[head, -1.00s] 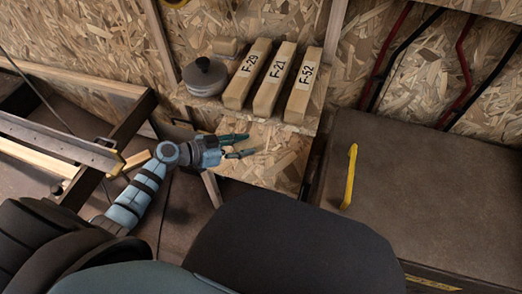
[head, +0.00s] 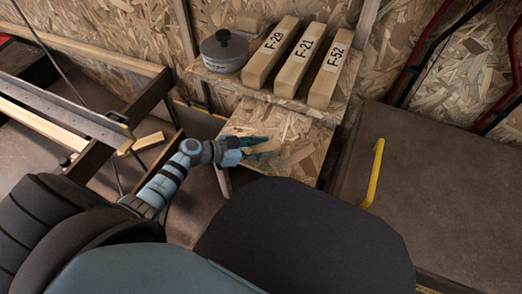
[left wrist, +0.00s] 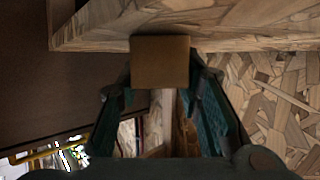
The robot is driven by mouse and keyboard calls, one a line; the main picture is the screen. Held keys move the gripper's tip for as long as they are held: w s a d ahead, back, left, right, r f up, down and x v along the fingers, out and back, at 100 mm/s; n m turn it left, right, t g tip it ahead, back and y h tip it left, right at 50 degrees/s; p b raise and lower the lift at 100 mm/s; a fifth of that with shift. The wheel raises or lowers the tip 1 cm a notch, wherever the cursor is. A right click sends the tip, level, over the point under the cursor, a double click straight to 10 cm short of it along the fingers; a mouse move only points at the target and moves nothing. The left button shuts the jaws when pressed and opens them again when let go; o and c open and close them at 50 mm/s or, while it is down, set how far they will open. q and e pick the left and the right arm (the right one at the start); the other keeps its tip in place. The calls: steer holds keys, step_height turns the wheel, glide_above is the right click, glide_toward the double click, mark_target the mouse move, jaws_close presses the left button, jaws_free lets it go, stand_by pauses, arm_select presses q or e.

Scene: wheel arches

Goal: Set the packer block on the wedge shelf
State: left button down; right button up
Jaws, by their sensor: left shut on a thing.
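My left gripper (head: 266,147) is in front of and below the shelf in the head view, over a lower wood-chip board (head: 307,146). It is shut on a small plain brown block, which I take as the packer block (left wrist: 160,62), seen square-on between the fingertips in the left wrist view. In the head view the block is hard to make out. The wedge shelf (head: 225,80) is a wood-chip ledge on the wall. It bears long wooden wedges marked F-29 (head: 269,53), F-21 (head: 299,60) and F-52 (head: 328,66). My right gripper is not in view.
A brown surface with a yellow handle (head: 374,172) is at the right. A frame (head: 60,110) with a loose wooden piece (head: 147,141) is at the left.

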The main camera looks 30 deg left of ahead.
arm_select(q)
steer(key=shift+r, duration=0.1)
steer(key=c, duration=1.1)
jaws_free()
